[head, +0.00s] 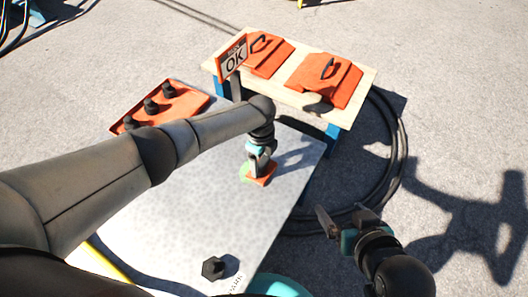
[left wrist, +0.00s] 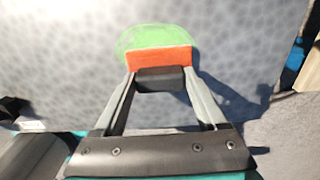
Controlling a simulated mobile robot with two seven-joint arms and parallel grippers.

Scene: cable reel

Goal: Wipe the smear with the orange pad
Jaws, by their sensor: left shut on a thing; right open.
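The orange pad (head: 264,178) is held by its dark grip in my left gripper (head: 259,160), over the grey speckled tabletop. The left wrist view shows the orange pad (left wrist: 160,59) just beyond the fingertips (left wrist: 161,77), which are shut on its dark grip. A green smear (head: 244,171) lies on the tabletop and is partly covered by the pad. In the left wrist view the smear (left wrist: 146,37) shows beyond and to the left of the pad. I cannot tell whether the pad touches the surface. My right gripper (head: 332,222) is open and empty, right of the table.
A black knob-like piece (head: 213,268) stands near the table's front. An orange tray (head: 188,101) with several black knobs lies at the far left. A sign reading OK (head: 233,58) stands by a bench (head: 287,95) with two orange lidded panels. A black cable (head: 398,150) coils on the ground.

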